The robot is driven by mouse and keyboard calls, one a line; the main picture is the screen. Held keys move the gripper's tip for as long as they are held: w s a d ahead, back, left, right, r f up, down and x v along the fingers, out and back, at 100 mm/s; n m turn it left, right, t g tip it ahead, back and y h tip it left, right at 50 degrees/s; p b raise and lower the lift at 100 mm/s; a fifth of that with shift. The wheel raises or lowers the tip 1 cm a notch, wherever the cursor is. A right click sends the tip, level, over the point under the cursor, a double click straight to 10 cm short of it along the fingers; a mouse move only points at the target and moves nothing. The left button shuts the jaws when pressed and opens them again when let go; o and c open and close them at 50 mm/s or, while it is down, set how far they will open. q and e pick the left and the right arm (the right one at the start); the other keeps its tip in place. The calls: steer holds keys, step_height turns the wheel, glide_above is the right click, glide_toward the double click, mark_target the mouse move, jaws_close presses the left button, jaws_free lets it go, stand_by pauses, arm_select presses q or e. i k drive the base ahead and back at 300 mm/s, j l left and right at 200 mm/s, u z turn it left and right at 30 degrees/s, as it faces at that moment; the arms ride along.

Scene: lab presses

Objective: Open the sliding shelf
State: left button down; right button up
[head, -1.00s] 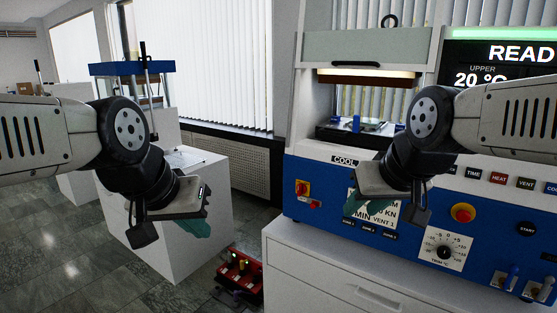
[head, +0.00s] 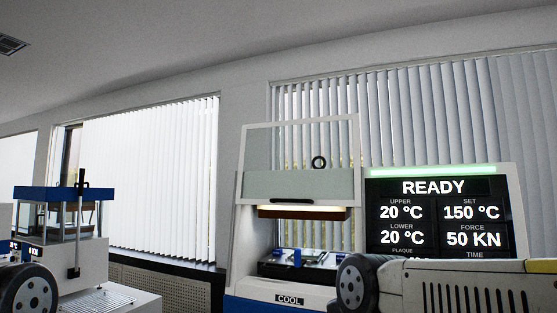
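The lab press (head: 240,268) stands right of centre, cut off by the bottom edge. Its guard (head: 290,185) is raised, with a dark handle along its lower edge. Below the guard is a brown upper plate (head: 302,213) with a light behind it. Under that lies a dark shelf-like bed (head: 268,268) with blue blocks and a metal piece on it, above the COOL label. I cannot tell how far the shelf is pulled out. Parts of both my arms show at the bottom edge. Both grippers are below the view.
A display (head: 440,212) reading READY stands right of the press opening. A smaller press with a blue top (head: 60,194) stands on a white bench at the left. Window blinds (head: 150,180) and the wall are behind. The floor is out of view.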

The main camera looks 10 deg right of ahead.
mark_target(325, 270)
steer(key=i+l, duration=0.2)
steer(key=l, duration=0.15)
steer(key=i+l, duration=0.25)
steer(key=l, duration=0.15)
steer(key=i+l, duration=0.2)
steer(key=l, duration=0.15)
steer(key=u, duration=0.05)
